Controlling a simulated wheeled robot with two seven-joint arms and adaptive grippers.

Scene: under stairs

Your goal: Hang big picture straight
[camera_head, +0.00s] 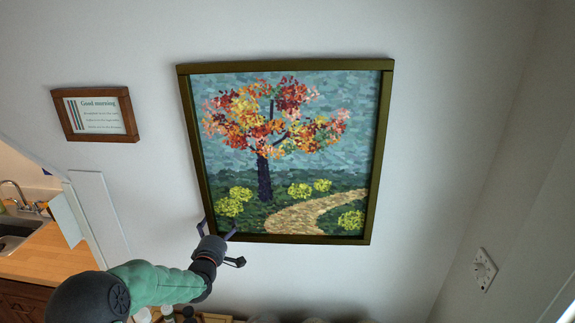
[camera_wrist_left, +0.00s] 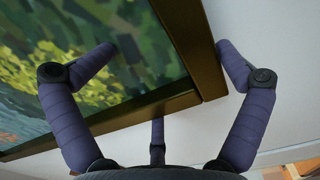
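The big picture (camera_head: 285,150) shows a tree with red and yellow leaves beside a path, in a dark olive-gold frame on the white wall. Its top edge rises slightly to the right in the head view; the camera angle makes its true tilt hard to tell. My left gripper (camera_head: 217,228) is at its lower left corner, fingers spread. In the left wrist view the open fingers (camera_wrist_left: 166,48) straddle the frame's side (camera_wrist_left: 190,45), one over the canvas and one over the wall beside the frame. Contact is unclear. My right gripper is out of view.
A small brown-framed "Good morning" sign (camera_head: 97,113) hangs to the left. A wooden counter (camera_head: 45,258) with a sink (camera_head: 17,235) is at the lower left. A pale switch or dial plate (camera_head: 484,270) is on the right wall. Wall around the big picture is clear.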

